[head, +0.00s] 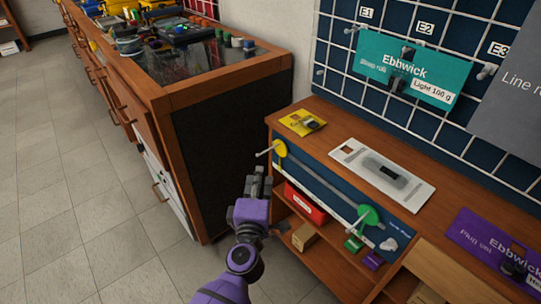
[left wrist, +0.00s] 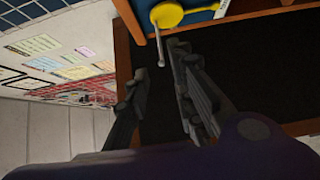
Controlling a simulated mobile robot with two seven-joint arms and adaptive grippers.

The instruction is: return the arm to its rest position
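My left arm comes in from the bottom of the head view. Its purple left gripper (head: 259,180) hangs in front of the shelf bench's left end, just below the yellow round knob (head: 280,148) on the blue front panel (head: 323,180). In the left wrist view the two dark fingers (left wrist: 157,70) stand apart with nothing between them, so the gripper is open and empty. The yellow knob and its metal pin also show beyond the fingertips in the left wrist view (left wrist: 168,14). My right gripper is not in view.
A wooden cabinet (head: 190,90) with a cluttered top stands at the left. A green knob (head: 368,216) is on the panel's right; a red box (head: 305,202) sits below. A teal Ebbwick packet (head: 413,72) hangs on the grid wall. The tiled floor (head: 70,190) at left is clear.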

